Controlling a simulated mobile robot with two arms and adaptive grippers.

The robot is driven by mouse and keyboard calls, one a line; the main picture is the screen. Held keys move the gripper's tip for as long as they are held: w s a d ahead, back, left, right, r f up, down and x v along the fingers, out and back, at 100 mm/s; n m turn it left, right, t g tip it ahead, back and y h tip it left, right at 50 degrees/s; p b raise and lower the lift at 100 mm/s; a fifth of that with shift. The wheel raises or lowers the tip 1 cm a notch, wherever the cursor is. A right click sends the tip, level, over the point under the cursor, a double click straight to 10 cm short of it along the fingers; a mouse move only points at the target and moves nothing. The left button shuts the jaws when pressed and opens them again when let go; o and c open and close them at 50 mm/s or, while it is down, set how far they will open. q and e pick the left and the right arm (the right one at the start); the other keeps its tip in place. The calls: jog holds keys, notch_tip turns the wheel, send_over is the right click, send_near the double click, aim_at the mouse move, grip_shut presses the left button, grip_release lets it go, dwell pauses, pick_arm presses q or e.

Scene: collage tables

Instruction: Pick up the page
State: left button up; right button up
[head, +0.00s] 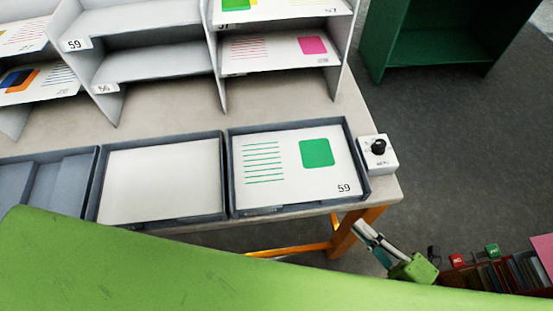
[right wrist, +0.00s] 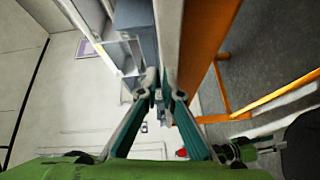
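The page (head: 290,165), white with green lines, a green square and the number 59, lies flat in the right-hand grey tray (head: 233,208) on the table. My right gripper (head: 362,228) is below and to the right of the tray, past the table's front edge, apart from the page. In the right wrist view the right gripper (right wrist: 161,88) has a narrow gap between its fingertips and nothing held. The page is not clearly seen there. My left gripper is not in view.
A white box with a black knob (head: 378,153) sits right of the tray. A tray with a blank light surface (head: 160,223) stands to its left. Shelves (head: 150,62) with numbered pages stand behind. An orange table leg (head: 352,232) is close to my right gripper.

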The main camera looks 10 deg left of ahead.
jog(key=s+a+r+n+g+y, duration=0.2)
jog(key=a+r+n+g, duration=0.1)
jog(key=a+n, duration=0.1)
send_near(304, 202)
jog(key=x, duration=0.4)
jog(key=shift+x, duration=3.1)
grip_shut()
